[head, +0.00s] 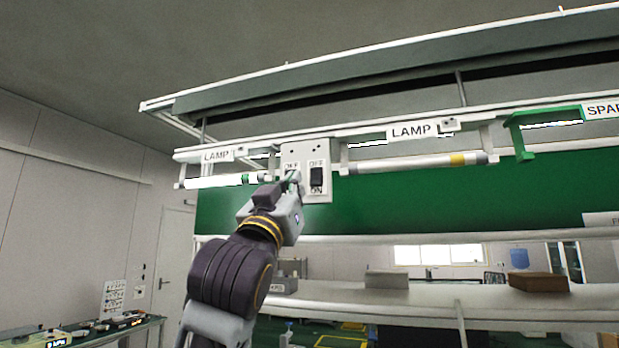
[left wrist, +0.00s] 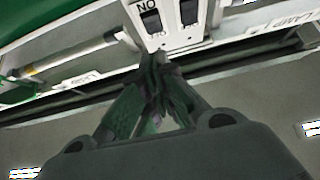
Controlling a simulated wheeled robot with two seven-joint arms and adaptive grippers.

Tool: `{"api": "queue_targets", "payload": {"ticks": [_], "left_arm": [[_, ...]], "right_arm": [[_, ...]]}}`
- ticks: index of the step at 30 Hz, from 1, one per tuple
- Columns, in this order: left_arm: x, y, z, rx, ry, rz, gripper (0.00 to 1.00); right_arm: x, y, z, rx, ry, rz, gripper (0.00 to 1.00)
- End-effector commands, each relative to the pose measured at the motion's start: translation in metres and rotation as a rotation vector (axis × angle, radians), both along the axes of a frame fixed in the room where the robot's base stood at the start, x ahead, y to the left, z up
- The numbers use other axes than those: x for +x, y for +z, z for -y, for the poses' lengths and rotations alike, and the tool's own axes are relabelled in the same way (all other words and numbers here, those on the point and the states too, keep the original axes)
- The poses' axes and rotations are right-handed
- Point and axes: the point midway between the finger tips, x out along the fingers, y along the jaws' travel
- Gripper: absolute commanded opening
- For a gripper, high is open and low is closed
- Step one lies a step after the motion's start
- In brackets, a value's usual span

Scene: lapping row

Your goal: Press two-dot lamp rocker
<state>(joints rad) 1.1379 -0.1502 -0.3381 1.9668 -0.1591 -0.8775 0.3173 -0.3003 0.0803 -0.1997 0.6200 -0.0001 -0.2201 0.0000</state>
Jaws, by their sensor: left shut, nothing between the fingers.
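A pale switch plate (head: 307,158) hangs under the rail in the head view, with OFF and ON lettering. Its right rocker (head: 316,177) is black and uncovered. The left rocker is hidden behind my left gripper (head: 294,178). Small dark marks show on the plate's top, too small to count surely. In the left wrist view the plate (left wrist: 167,42) appears upside down with two dark rockers, one (left wrist: 151,21) beside the other (left wrist: 189,14). My left gripper (left wrist: 155,62) is shut and empty, its tips at the plate; contact cannot be told. My right gripper is out of view.
A bright lamp tube (head: 213,181) with green bands hangs left of the plate. A duller tube (head: 410,163) with a yellow band hangs right. A green bracket (head: 519,135) stands further right. A shelf (head: 420,300) below holds a brown block (head: 538,282) and a grey block (head: 386,279).

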Motion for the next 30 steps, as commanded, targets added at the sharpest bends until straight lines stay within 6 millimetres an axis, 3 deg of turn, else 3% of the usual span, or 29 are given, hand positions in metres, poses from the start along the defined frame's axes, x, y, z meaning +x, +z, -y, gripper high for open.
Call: {"api": "queue_targets", "payload": {"ticks": [18, 30], "left_arm": [[0.053, 0.046, 0.017, 0.000, 0.000, 0.000, 0.00], [0.087, 0.041, 0.028, 0.000, 0.001, 0.000, 0.00]], "right_arm": [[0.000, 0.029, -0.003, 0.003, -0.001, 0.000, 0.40], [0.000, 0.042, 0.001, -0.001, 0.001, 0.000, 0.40]]}}
